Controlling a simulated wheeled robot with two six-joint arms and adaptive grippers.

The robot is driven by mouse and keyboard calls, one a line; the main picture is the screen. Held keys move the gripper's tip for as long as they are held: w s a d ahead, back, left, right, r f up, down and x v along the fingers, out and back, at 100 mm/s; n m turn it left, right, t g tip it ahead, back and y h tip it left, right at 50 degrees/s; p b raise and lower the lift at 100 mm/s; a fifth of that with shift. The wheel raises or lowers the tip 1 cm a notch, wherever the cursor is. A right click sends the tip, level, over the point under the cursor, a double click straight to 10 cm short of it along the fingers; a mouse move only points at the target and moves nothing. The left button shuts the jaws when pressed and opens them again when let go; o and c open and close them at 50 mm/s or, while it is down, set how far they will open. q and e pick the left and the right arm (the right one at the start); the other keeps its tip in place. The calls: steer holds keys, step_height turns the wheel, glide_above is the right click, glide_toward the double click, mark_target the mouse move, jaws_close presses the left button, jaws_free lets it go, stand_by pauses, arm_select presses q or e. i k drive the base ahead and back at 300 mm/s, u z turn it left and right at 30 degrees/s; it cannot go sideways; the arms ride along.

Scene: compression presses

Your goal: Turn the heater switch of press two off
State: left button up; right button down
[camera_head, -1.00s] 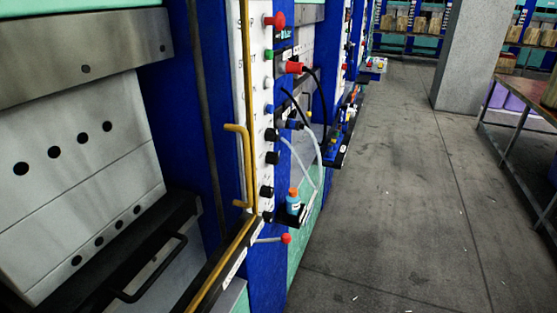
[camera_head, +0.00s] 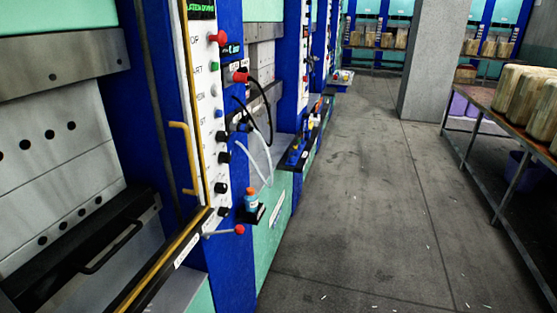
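A press with a tall white control panel (camera_head: 205,110) stands at the left. The panel carries a red button (camera_head: 218,38), a green button (camera_head: 214,66), a blue knob (camera_head: 218,112) and several black knobs, one of them a black knob (camera_head: 222,136). The labels are too small to tell which is the heater switch, and I cannot tell which press is number two. Another press with a panel (camera_head: 304,50) stands farther along the row. Neither of my grippers is in view.
A yellow handle (camera_head: 182,155) and a red-tipped lever (camera_head: 239,230) stick out from the near press. A small bottle (camera_head: 251,200) sits on a black shelf beside it. A grey pillar (camera_head: 432,65) and a metal table (camera_head: 500,150) stand right. The floor aisle (camera_head: 360,190) is clear.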

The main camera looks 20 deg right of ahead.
mark_target(224, 158)
steer(key=z, duration=1.85)
steer(key=i, duration=3.35)
steer(key=u, duration=1.55)
